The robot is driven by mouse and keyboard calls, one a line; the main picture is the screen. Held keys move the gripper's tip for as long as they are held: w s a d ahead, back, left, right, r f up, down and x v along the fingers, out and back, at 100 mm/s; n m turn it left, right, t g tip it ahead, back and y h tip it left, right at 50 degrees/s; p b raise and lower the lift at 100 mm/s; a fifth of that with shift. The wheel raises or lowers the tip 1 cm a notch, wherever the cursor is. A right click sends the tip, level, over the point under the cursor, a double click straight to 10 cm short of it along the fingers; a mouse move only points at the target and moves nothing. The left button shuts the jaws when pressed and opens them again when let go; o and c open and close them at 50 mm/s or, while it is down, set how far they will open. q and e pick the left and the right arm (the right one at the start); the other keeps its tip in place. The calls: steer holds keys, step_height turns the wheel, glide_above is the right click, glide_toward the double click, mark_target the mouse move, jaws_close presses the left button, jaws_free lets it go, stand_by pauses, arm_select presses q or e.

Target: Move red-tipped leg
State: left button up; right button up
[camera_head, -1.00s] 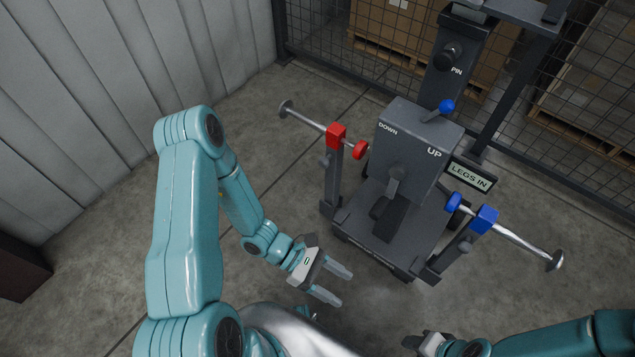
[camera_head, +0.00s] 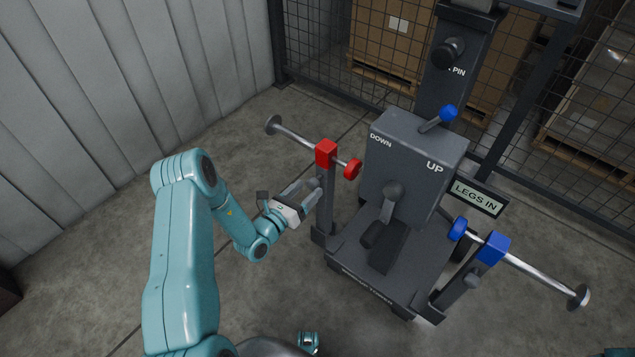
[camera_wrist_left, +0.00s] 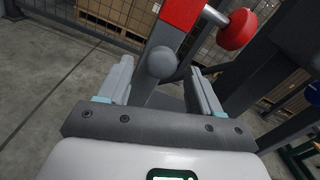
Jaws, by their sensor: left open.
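The red-tipped leg is a silver rod (camera_head: 296,134) with a round foot at its left end and a red knob (camera_head: 353,169) at its right end. It passes through a red block (camera_head: 326,153) on top of a grey post (camera_head: 325,212). My left gripper (camera_head: 314,185) is open at this post, just below the red block. In the left wrist view a round grey knob (camera_wrist_left: 162,62) on the post shows between the fingers, with the red block (camera_wrist_left: 182,13) and red knob (camera_wrist_left: 238,30) above. I cannot tell whether the fingers touch it.
The grey machine has a DOWN/UP box (camera_head: 414,165) with a blue-tipped lever (camera_head: 448,112) and a LEGS IN sign (camera_head: 478,195). A blue-tipped leg (camera_head: 540,273) sticks out right. A mesh fence and a corrugated wall (camera_head: 120,110) stand behind. Floor left of the machine is clear.

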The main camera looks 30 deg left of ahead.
mark_target(317, 181)
arm_select(q)
steer(key=w, duration=0.5)
steer(key=shift+w+d+b, duration=0.15)
steer(key=shift+d+b, duration=0.1)
steer(key=shift+b, duration=0.1)
steer(key=shift+c, duration=0.4)
steer(key=c, duration=1.1)
